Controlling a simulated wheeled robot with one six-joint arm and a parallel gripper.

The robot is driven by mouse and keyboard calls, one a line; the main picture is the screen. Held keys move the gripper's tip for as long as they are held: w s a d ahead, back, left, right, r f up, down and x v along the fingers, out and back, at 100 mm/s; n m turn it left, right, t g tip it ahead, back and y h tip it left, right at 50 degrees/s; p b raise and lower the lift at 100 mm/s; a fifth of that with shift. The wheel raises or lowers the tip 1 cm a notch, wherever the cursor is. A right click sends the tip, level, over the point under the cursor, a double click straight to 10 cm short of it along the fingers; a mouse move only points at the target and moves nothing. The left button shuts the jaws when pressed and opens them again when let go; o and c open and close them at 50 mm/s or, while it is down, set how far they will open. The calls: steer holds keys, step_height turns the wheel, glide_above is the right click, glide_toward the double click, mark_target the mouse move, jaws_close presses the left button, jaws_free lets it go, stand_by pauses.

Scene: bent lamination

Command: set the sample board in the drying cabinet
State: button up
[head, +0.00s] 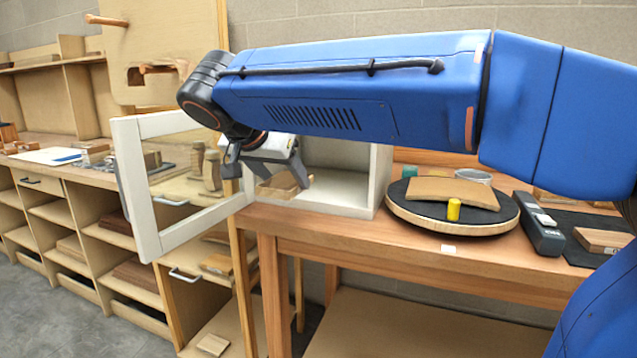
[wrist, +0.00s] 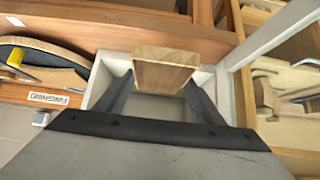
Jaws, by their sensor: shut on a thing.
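My gripper (head: 268,180) is shut on the sample board (head: 284,184), a small light-brown wooden block. In the wrist view the board (wrist: 163,72) sits between the two dark fingers. The drying cabinet (head: 378,185) is a white box on the workbench, with its front open. Its white-framed glass door (head: 150,215) is swung out to the left. The gripper and board are at the cabinet's opening, near its left side; I cannot tell how far inside the board is. My arm hides the cabinet's top and part of its interior.
Right of the cabinet, a round black-topped turntable (head: 480,221) carries a curved wooden panel (head: 450,190) and a yellow cylinder (head: 454,210). A dark handheld device (head: 538,224) lies beside it. Shelves with wood pieces (head: 85,245) stand at left, behind the open door.

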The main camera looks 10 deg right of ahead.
steer(key=w+d, duration=0.3)
steer(key=w, duration=0.2)
steer(key=w+d+f, duration=0.1)
steer(key=w+d, duration=0.3)
steer(key=w, duration=0.1)
steer(key=w+d, duration=0.4)
steer(key=w, duration=0.1)
steer(key=shift+w+d+f, duration=0.15)
steer(key=shift+w+f, duration=0.15)
steer(key=shift+f, duration=2.3)
steer(key=shift+w+d+f, duration=0.15)
steer(key=shift+w+f, duration=0.05)
steer(key=shift+f, duration=0.15)
steer(key=shift+f, duration=0.1)
steer(key=o, duration=1.2)
steer(key=shift+o, duration=0.2)
steer(key=v, duration=1.2)
